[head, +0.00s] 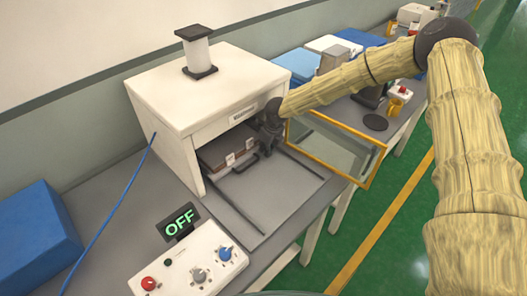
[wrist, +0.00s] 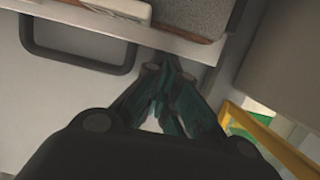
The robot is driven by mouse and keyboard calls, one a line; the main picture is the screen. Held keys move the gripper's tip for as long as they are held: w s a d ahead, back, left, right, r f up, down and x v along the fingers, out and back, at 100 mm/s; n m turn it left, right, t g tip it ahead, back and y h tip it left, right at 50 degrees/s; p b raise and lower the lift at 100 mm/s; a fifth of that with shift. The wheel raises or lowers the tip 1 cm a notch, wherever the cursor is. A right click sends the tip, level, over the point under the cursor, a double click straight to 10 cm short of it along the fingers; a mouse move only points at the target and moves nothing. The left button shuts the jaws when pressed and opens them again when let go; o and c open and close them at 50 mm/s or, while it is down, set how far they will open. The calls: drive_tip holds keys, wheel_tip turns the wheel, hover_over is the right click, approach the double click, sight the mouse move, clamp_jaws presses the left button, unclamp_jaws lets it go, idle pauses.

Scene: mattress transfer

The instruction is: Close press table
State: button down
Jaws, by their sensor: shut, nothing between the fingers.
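The press table (head: 215,158) is a tray with a dark handle (head: 245,163), sitting mostly inside the opening of the white press machine (head: 170,105). Brown and grey blocks lie on it. My gripper (head: 268,150) is shut and empty at the front edge of the tray, to the right of the handle. In the wrist view my gripper (wrist: 167,95) has its closed fingertips at the tray's light front edge (wrist: 175,45), beside the black handle (wrist: 80,60). Whether the fingers touch the edge I cannot tell.
A yellow-framed clear door (head: 335,148) stands open to the right of the machine. A control box (head: 190,265) with knobs and an OFF display (head: 180,222) is in front. A blue box (head: 35,235) is at left. Grey bench surface in front of the tray is clear.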

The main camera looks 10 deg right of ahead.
idle(0.4)
drive_tip(key=shift+s+d, duration=0.25)
drive_tip(key=s+d, duration=0.2)
drive_tip(key=s, duration=0.1)
drive_tip(key=shift+r+p, duration=0.15)
drive_tip(key=shift+p, duration=0.15)
drive_tip(key=a+b+v, duration=0.1)
drive_tip(key=b+v, duration=0.2)
drive_tip(key=v, duration=0.5)
drive_tip(key=b, duration=1.4)
approach(256, 172)
drive_tip(key=s+d+r, duration=0.3)
drive_tip(key=s+r, duration=0.1)
drive_tip(key=s, duration=0.1)
drive_tip(key=x, duration=0.6)
drive_tip(key=w+p+x, duration=0.1)
drive_tip(key=x, duration=0.3)
drive_tip(key=shift+a, duration=0.3)
drive_tip(key=shift+w+a+p, duration=0.2)
drive_tip(key=shift+w+a, duration=0.1)
drive_tip(key=shift+w, duration=0.2)
drive_tip(key=shift+w+a+p, duration=0.15)
drive_tip(key=shift+w+a, duration=0.15)
drive_tip(key=shift+w, duration=0.2)
drive_tip(key=shift+w+a+f, duration=0.25)
drive_tip(key=shift+w+a, duration=0.15)
drive_tip(key=shift+w, duration=0.2)
